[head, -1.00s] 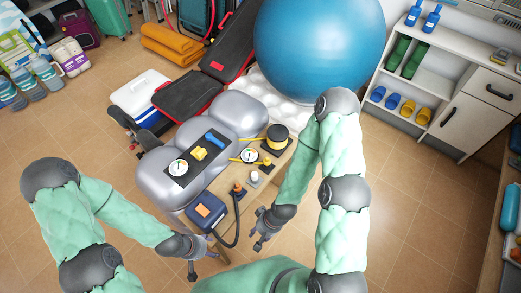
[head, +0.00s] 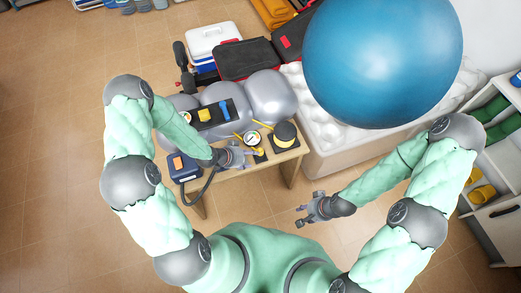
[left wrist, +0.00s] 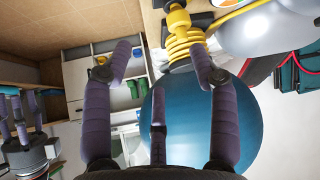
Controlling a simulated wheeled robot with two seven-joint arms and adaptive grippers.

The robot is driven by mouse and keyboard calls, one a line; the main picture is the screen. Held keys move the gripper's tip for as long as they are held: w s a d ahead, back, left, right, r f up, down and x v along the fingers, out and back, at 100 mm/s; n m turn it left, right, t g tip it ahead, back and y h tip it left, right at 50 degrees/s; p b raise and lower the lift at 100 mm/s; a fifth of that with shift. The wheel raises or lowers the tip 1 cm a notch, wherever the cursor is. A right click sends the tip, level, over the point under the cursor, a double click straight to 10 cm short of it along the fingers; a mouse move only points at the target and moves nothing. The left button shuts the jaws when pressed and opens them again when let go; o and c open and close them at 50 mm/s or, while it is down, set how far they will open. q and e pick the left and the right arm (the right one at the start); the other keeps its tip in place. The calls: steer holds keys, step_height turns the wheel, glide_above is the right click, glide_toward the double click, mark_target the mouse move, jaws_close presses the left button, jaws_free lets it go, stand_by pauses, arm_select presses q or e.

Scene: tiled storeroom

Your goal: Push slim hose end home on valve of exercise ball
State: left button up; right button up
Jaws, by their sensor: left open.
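The blue exercise ball (head: 385,62) rests on a white bumpy support at the back right; it fills the lower background of the left wrist view (left wrist: 250,125). I cannot make out its valve. A blue pump-like box (head: 183,168) with a dark hose (head: 203,190) stands at the table's left; the hose end is hidden near my left gripper. My left gripper (head: 246,155) is open over the table's front, fingers apart (left wrist: 160,62). A yellow coil (left wrist: 185,42) lies beyond its fingertips, apparently not held. My right gripper (head: 303,213) is open and empty, right of the table.
A small wooden table (head: 290,160) carries a gauge (head: 252,138) and a black-topped yellow spool (head: 285,132). A white shelf unit (head: 500,215) stands at right. Floor in front is clear.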

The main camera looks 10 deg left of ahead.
arm_select(q)
steer(key=shift+m+t+h, duration=0.3)
steer(key=shift+m+t, duration=0.1)
steer(key=shift+m, duration=0.5)
steer(key=w+f+b, duration=0.1)
steer(key=w+f, duration=0.1)
steer(key=w+d+f+b, duration=0.1)
steer(key=w+f, duration=0.1)
steer(key=w+d+f+b, duration=0.1)
steer(key=w+f, duration=0.1)
steer(key=shift+w+f, duration=0.25)
steer(key=shift+f, duration=0.15)
steer(key=shift+w+d+f+b, duration=0.15)
steer(key=shift+w+d+b, duration=0.05)
steer(key=shift+b, duration=0.1)
steer(key=c, duration=1.2)
